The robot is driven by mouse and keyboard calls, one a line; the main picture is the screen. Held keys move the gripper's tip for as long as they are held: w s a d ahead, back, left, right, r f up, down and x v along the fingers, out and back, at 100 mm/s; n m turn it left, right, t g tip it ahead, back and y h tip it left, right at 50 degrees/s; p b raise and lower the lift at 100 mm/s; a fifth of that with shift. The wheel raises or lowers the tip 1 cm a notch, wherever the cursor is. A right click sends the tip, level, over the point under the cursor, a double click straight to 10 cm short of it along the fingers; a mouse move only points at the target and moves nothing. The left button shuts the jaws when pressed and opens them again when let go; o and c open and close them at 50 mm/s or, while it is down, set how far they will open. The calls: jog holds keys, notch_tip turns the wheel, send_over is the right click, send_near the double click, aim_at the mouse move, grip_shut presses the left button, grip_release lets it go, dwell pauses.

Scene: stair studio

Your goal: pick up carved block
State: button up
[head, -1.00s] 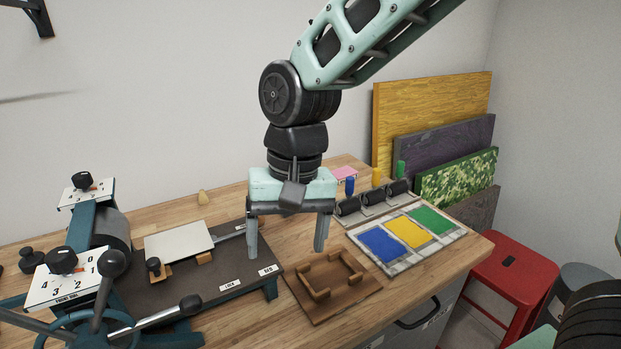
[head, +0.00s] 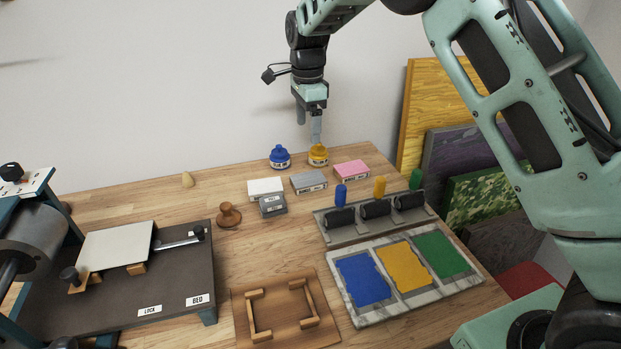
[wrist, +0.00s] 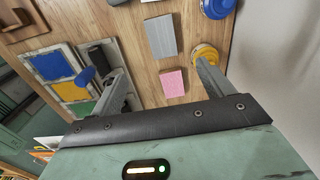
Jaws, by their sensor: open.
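Several small blocks lie at the back of the bench: a pink block (head: 351,169), a grey block (head: 309,181) and a white block (head: 265,187) touching or close to a darker grey block (head: 272,206). I cannot tell which is carved. My gripper (head: 308,128) is open and empty, above the back edge near the yellow jar (head: 318,155). In the wrist view, the pink block (wrist: 173,83) appears between the open fingers, below them, with the grey block (wrist: 160,36) farther up the picture.
A blue jar (head: 280,157) stands left of the yellow one. A roller rack (head: 376,220) and a marble ink slab (head: 349,309) are in front of the pink block. A wooden corner frame (head: 240,318) and a press (head: 180,290) lie nearer left. The wall is close behind.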

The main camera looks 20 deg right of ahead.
jog(key=p, duration=0.2)
send_over(308, 179)
jog(key=f, duration=1)
jog(key=shift+s+f, duration=0.15)
jog(key=shift+s, duration=0.05)
jog(key=shift+w+f+p, duration=0.2)
jog(key=shift+f+p, duration=0.7)
jog(key=shift+f, duration=1.85)
jog(key=c, duration=1.1)
